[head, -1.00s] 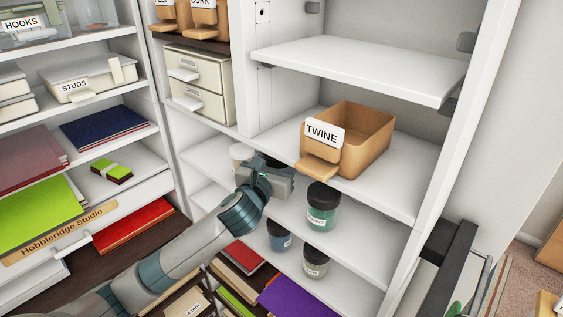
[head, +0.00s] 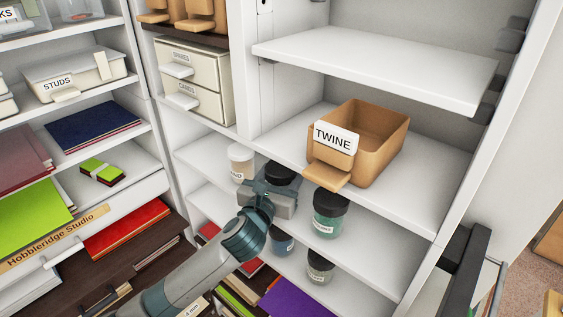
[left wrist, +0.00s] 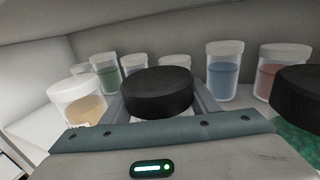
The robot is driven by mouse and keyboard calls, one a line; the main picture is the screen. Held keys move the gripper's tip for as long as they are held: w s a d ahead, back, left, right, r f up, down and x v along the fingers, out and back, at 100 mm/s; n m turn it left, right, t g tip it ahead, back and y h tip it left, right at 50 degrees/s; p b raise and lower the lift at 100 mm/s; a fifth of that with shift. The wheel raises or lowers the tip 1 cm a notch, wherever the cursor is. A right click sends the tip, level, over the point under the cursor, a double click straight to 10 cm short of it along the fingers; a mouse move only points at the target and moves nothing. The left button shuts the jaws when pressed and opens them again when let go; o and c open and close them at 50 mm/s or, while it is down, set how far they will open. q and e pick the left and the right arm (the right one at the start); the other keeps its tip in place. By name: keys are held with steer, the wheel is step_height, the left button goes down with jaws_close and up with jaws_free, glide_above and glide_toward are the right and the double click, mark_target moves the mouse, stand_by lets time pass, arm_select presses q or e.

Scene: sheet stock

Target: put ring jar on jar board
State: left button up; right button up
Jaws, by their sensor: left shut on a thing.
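My left gripper (head: 274,190) is shut on a jar with a black lid (head: 280,172), at the middle shelf below the twine bin. In the left wrist view the black lid (left wrist: 157,92) sits between the fingers. The jar's body and label are mostly hidden, so I cannot read whether it is the ring jar. A black-lidded green jar (head: 330,214) stands to the right of the gripper, and a pale-lidded jar (head: 240,161) stands to the left. I cannot pick out a jar board. My right gripper is not in view.
The twine bin (head: 362,145) stands on the shelf above. The left wrist view shows several pale-lidded jars behind, including a blue one (left wrist: 223,72) and an orange one (left wrist: 78,102).

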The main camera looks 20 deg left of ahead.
arm_select(q)
steer(key=shift+w+f, duration=0.1)
steer(key=shift+w, duration=0.05)
steer(key=shift+s+d, duration=0.15)
steer(key=shift+s, duration=0.05)
steer(key=shift+s+d+r, duration=0.15)
steer(key=shift+s+r, duration=0.05)
steer(key=shift+s, duration=0.1)
steer(key=o, duration=1.1)
steer(key=shift+w+f, duration=0.1)
steer(key=shift+f, duration=0.05)
steer(key=shift+o, duration=1.4)
steer(key=shift+w, duration=0.1)
steer(key=shift+s+b, duration=0.35)
steer(key=shift+s, duration=0.4)
steer(key=s+b, duration=0.2)
steer(key=s, duration=0.8)
steer(key=shift+s+b, duration=0.3)
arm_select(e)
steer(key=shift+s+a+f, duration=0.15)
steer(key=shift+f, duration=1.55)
arm_select(q)
steer(key=shift+a, duration=0.2)
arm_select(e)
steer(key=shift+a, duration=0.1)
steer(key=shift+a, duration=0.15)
